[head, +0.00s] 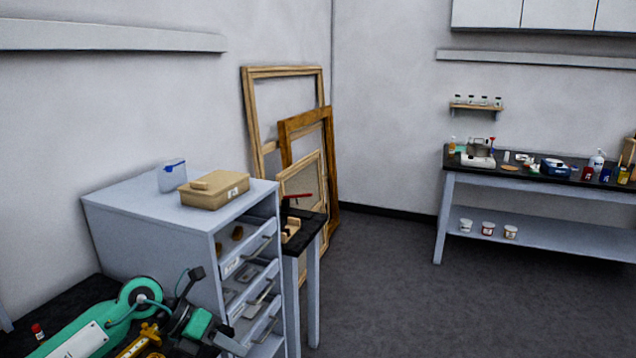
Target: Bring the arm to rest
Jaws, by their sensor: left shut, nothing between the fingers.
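My left arm (75,338), teal with a white panel, comes in at the lower left. Its dark left gripper (226,342) is low in the picture, in front of the grey drawer cabinet (140,232). The gripper is shut and I see nothing held in it. My right gripper is out of view.
The cabinet bears a tan box (214,192) and a white-and-blue container (171,178). Its top drawer (248,252) stands open with brown pieces inside. A small red-capped bottle (37,331) is beside my arm. Picture frames (283,72) lean on the wall. The floor at right is clear.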

